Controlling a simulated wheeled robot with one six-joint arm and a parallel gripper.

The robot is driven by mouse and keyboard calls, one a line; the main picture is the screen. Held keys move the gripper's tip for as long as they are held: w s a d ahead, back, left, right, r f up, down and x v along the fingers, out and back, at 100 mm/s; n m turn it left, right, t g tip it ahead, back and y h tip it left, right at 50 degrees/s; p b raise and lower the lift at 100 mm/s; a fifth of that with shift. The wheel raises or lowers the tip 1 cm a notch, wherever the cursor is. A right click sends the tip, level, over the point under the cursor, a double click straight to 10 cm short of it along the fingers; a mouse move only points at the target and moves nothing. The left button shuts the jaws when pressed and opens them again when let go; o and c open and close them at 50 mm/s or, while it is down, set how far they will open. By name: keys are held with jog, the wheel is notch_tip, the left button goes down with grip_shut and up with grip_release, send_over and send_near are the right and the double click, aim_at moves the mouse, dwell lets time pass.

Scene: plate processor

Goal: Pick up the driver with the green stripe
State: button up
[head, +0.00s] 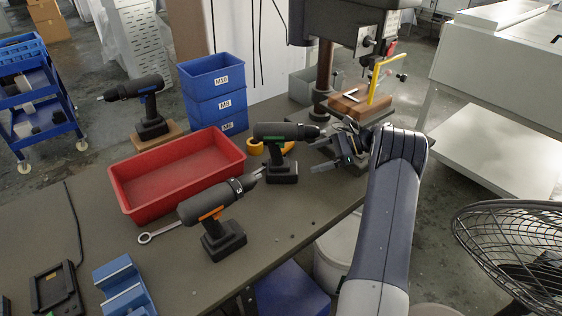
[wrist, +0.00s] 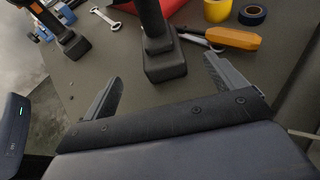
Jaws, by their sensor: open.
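The driver with the green stripe (head: 278,141) stands upright on its battery base on the bench, right of the red tray. In the wrist view its handle and black base (wrist: 164,66) show ahead, between the lines of my two fingers; its top is out of frame. My gripper (head: 326,152) is just right of this driver in the head view. Its fingers (wrist: 162,82) are spread and nothing is held. A driver with an orange stripe (head: 212,214) stands nearer the front, also at the wrist view's upper left (wrist: 70,40). A driver with a blue stripe (head: 140,92) stands at the back left.
Yellow tape (wrist: 217,10), dark blue tape (wrist: 252,15) and an orange-handled tool (wrist: 234,39) lie near the green-striped driver. A drill press (head: 325,70) stands behind my gripper.

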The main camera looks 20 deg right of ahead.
aim_at(296, 167)
jog(key=shift+f+p+x, duration=0.15)
jog(key=shift+x, duration=1.8)
jog(key=shift+f+p+x, duration=0.15)
jog(key=shift+x, duration=1.8)
jog(key=shift+d, duration=0.1)
jog(key=shift+c, duration=0.5)
grip_shut()
jog(key=shift+r, duration=0.2)
